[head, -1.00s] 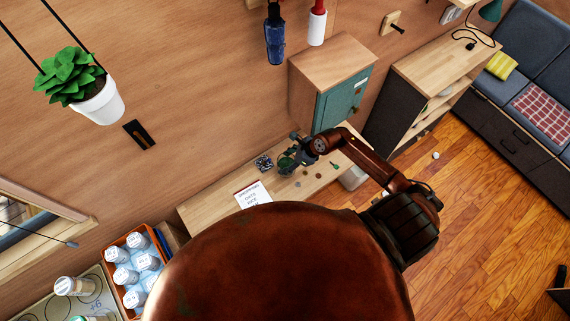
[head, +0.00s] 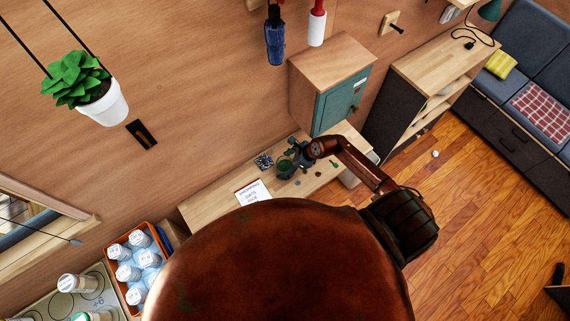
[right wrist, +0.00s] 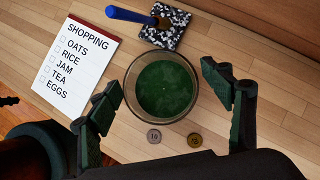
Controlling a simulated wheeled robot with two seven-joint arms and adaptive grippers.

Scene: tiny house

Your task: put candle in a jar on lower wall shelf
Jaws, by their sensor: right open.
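The candle in a jar (right wrist: 162,88), green wax in a clear glass jar, stands upright on the narrow wooden wall desk (head: 215,200). In the head view the candle (head: 284,166) is small and partly covered by my gripper. My right gripper (head: 296,157) is at it, jaws spread. In the right wrist view my right gripper (right wrist: 160,92) has one finger left of the jar and the other right of it, with a gap on each side. The jar is not gripped. My left gripper is not in view. I cannot make out a lower wall shelf for certain.
A shopping list (right wrist: 78,65) lies left of the jar. A blue-handled item sits on a speckled block (right wrist: 165,30) behind it. Two coins (right wrist: 154,136) lie in front. A teal-doored cabinet (head: 338,100) stands by the desk. A potted plant (head: 100,105) hangs at left.

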